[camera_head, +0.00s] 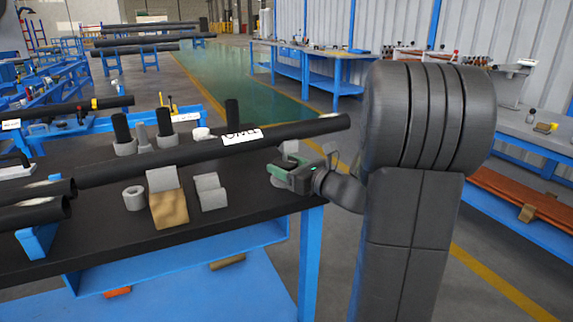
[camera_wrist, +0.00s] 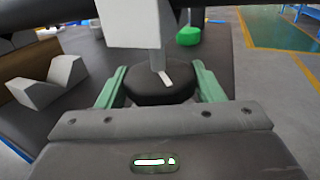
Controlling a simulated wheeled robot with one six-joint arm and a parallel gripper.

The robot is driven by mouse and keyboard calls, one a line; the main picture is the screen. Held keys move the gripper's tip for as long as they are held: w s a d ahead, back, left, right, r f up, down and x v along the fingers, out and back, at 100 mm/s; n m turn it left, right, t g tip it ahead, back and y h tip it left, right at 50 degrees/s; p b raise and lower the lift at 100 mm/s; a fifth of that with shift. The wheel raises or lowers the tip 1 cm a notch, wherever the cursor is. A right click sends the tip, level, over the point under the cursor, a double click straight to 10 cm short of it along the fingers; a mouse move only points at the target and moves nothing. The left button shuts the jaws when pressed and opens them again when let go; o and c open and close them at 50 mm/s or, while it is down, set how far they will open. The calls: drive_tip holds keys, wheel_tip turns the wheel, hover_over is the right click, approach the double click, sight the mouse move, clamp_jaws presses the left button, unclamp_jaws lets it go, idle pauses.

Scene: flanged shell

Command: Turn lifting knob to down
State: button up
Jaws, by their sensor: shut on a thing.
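The lifting knob (camera_wrist: 150,91) is a dark, round, faceted disc with a white pointer mark (camera_wrist: 164,77), seen in the middle of the wrist view. A grey upright post and block (camera_wrist: 133,22) rise above it and hide part of its far side. My gripper (camera_wrist: 160,86) has its two green fingers on either side of the knob and is shut on it. In the head view my gripper (camera_head: 293,177) is at the right front corner of the black table, under the end of a long dark pipe (camera_head: 290,131). The knob is mostly hidden there.
The black table (camera_head: 105,232) carries grey V-blocks (camera_head: 210,192), a tan block (camera_head: 169,208), a grey ring (camera_head: 134,198) and more pipes (camera_head: 36,214). The pipe passes close above my gripper. Floor right of the table is open. A green item (camera_wrist: 188,36) lies beyond the knob.

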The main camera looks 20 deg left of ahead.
drive_tip(key=n+g+p, duration=0.1)
drive_tip(key=g+p, duration=0.1)
drive_tip(key=n+g+p, duration=0.2)
drive_tip(key=g, duration=0.1)
drive_tip(key=n+g+p, duration=0.2)
drive_tip(key=g+p, duration=0.1)
drive_tip(key=shift+w+r+y, duration=0.15)
drive_tip(key=shift+r+y, duration=0.15)
drive_tip(key=shift+y, duration=0.1)
drive_tip(key=n+g+p, duration=0.1)
drive_tip(key=n+g+h+p, duration=0.1)
drive_tip(key=g, duration=0.1)
drive_tip(key=n+g+p, duration=0.1)
drive_tip(key=g+p, duration=0.1)
drive_tip(key=shift+f+n, duration=0.25)
drive_tip(key=shift+n, duration=0.05)
drive_tip(key=o, duration=1)
drive_tip(key=shift+c, duration=0.2)
drive_tip(key=shift+d, duration=0.1)
drive_tip(key=p+v, duration=0.1)
drive_tip(key=v, duration=1.2)
drive_tip(key=shift+w+d, duration=0.25)
drive_tip(key=shift+w, duration=0.2)
drive_tip(key=shift+r, duration=0.1)
